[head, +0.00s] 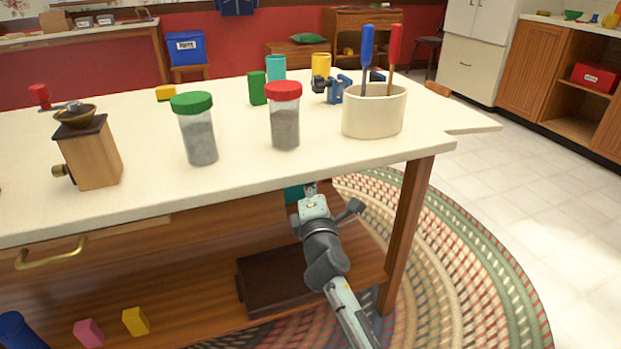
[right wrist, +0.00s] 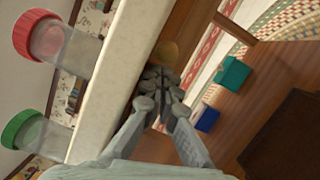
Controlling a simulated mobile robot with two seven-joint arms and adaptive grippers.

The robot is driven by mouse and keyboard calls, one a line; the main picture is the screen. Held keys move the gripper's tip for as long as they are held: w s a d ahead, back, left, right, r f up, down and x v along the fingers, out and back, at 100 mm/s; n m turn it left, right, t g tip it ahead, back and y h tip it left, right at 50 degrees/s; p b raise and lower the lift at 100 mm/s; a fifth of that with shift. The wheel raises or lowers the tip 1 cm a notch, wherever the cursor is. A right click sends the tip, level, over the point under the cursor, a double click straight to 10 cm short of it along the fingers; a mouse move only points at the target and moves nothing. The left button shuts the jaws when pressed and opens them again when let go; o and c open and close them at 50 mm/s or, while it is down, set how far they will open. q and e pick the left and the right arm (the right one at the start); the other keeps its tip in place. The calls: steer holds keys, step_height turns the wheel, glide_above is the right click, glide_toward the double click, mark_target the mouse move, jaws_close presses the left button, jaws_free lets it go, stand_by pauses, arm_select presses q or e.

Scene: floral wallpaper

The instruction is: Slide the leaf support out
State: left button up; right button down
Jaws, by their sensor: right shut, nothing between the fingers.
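The table (head: 240,175) has a cream top, and a pale flap-like piece (head: 472,120) juts from its right end. My right gripper (head: 311,188) is at the table's front edge, just below the top, near the right end. In the right wrist view the gripper (right wrist: 164,76) is shut and empty, with its fingertips close beside the underside of the top. A small tan-brown wooden piece (right wrist: 165,52) lies just beyond the fingertips; I cannot tell if they touch or if this is the leaf support. My left gripper is out of view.
On the top stand a red-lidded jar (head: 285,125), a green-lidded jar (head: 198,135), a cream utensil holder (head: 374,112) and a wooden grinder (head: 90,155). A wooden leg (head: 408,235) stands right of my gripper. A dark box (head: 275,285) sits on the lower shelf.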

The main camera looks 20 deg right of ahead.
arm_select(q)
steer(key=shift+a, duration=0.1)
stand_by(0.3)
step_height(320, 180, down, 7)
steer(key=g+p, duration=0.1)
steer(key=p, duration=0.2)
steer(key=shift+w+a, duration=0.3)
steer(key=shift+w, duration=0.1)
arm_select(e)
steer(key=shift+w+d, duration=0.2)
steer(key=shift+d, duration=5.05)
steer(key=shift+w+d, duration=0.15)
steer(key=shift+d, duration=5.1)
steer(key=shift+d+r, duration=0.1)
